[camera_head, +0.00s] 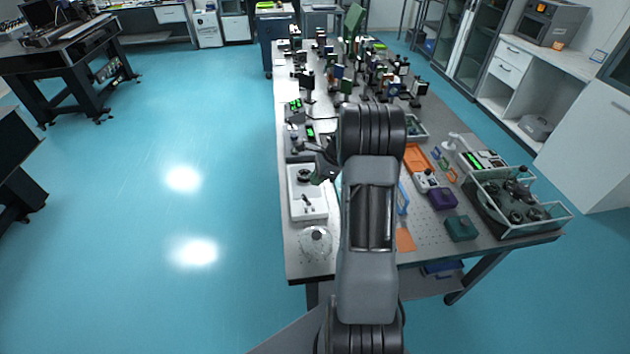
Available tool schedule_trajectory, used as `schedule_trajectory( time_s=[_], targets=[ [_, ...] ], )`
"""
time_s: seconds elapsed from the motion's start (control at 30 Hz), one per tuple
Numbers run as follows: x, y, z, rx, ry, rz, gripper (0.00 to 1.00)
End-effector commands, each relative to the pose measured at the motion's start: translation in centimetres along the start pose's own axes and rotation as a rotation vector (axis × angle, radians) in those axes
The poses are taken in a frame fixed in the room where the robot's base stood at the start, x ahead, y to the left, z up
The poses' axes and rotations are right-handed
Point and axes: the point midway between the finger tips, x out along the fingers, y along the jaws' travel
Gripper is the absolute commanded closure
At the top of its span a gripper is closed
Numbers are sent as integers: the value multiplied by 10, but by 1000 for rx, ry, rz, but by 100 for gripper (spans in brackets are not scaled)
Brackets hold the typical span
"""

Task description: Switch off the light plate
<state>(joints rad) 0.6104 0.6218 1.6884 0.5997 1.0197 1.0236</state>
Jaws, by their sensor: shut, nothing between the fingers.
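A white rectangular plate (308,211) with dark controls on its top lies near the left edge of the long optical table (292,246). It looks like the light plate; whether it is lit or off I cannot tell. My arm reaches forward over the table and hides part of it. My gripper (317,176) shows small and dark to the left of the arm, shut and empty, over or beside the far end of the plate. I cannot tell whether it touches the plate.
Behind the plate stand devices with green displays (309,132) and many optical mounts. Right of my arm lie an orange tray (417,158), a purple box (442,198), a green box (461,228) and a clear bin (548,217). The floor left of the table is clear.

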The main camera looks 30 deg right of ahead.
Motion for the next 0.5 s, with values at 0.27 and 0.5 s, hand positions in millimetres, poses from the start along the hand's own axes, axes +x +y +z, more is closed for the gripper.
schedule_trajectory(
  time_s=[0.27,0.5],
  targets=[
    [-44,-2,16,-6,0,0,100],
    [-51,-2,18,-6,0,3,100]
  ],
)
